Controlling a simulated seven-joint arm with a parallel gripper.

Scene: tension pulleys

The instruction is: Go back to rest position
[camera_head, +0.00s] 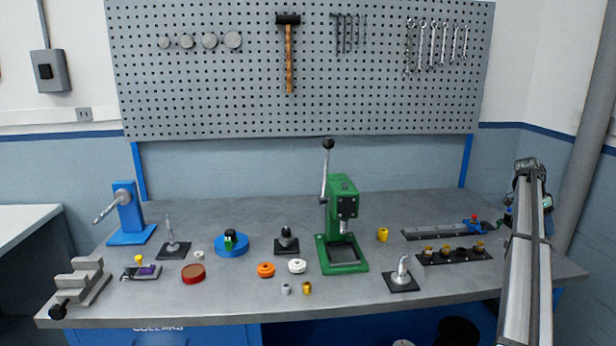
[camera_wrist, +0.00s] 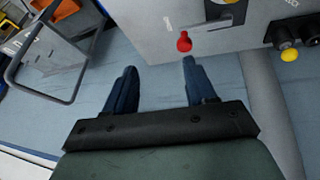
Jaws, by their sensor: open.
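My gripper (camera_wrist: 159,66) shows in the wrist view with its two dark blue fingers apart and nothing between them. Pale blue floor lies below the gap. In the head view my arm stands at the right edge of the workbench, and I cannot make out the fingers there. The grey workbench (camera_head: 230,295) holds a green press (camera_head: 342,205) at its middle. A dark rail fixture (camera_head: 435,231) and a black holder with several brass-coloured pieces (camera_head: 455,256) lie at the right, close to my arm.
In the wrist view a red knob (camera_wrist: 184,42) and a yellow knob (camera_wrist: 289,54) are ahead of the fingers. A metal frame (camera_wrist: 45,65) is at upper left. A blue stand (camera_head: 128,215) and vise (camera_head: 84,284) occupy the bench's left; small parts lie mid-bench.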

